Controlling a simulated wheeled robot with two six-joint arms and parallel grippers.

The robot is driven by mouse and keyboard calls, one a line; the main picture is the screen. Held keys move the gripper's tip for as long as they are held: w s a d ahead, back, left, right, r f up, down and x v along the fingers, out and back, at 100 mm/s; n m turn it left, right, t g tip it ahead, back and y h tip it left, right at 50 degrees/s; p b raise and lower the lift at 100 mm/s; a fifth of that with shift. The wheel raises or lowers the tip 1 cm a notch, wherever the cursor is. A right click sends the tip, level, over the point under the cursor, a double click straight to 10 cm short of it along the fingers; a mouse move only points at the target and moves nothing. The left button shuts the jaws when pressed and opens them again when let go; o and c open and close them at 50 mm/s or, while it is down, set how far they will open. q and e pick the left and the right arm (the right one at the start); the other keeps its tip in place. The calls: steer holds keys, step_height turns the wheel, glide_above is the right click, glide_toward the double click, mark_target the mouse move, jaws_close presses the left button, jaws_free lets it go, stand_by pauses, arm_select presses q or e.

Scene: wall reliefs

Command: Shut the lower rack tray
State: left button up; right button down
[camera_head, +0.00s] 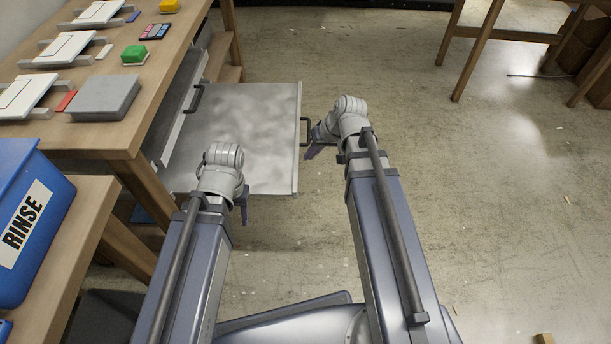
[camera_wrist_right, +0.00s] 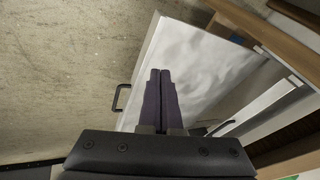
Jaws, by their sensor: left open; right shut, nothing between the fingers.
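The lower rack tray (camera_head: 240,130) is a flat grey metal tray, pulled far out to the right from under the wooden table. Its dark handle (camera_head: 306,132) is on the outer right edge; the handle also shows in the right wrist view (camera_wrist_right: 121,98), left of the fingers. My right gripper (camera_head: 313,150) is shut and empty, close to the handle. In the right wrist view its fingers (camera_wrist_right: 160,72) overlap the tray's outer edge; I cannot tell whether they touch it. My left gripper (camera_head: 243,203) is open and empty by the tray's near edge, its fingers partly hidden.
A second handle (camera_head: 194,98) sits on a front panel nearer the table. The wooden table (camera_head: 125,130) holds grey and white plates and coloured blocks. A blue RINSE bin (camera_head: 40,215) stands at the left. The floor (camera_head: 480,190) right of the tray is mostly clear.

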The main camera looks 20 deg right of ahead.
steer(key=w+d+f+m+t+b, duration=0.2)
steer(key=w+d+f+b, duration=0.2)
steer(key=d+f+b, duration=0.3)
arm_select(q)
step_height(320, 180, down, 16)
steer(key=b, duration=0.7)
steer(key=shift+f, duration=0.25)
arm_select(e)
steer(key=w+a+f, duration=0.6)
steer(key=f, duration=0.1)
steer(key=shift+t+y, duration=0.3)
steer(key=shift+f, duration=0.1)
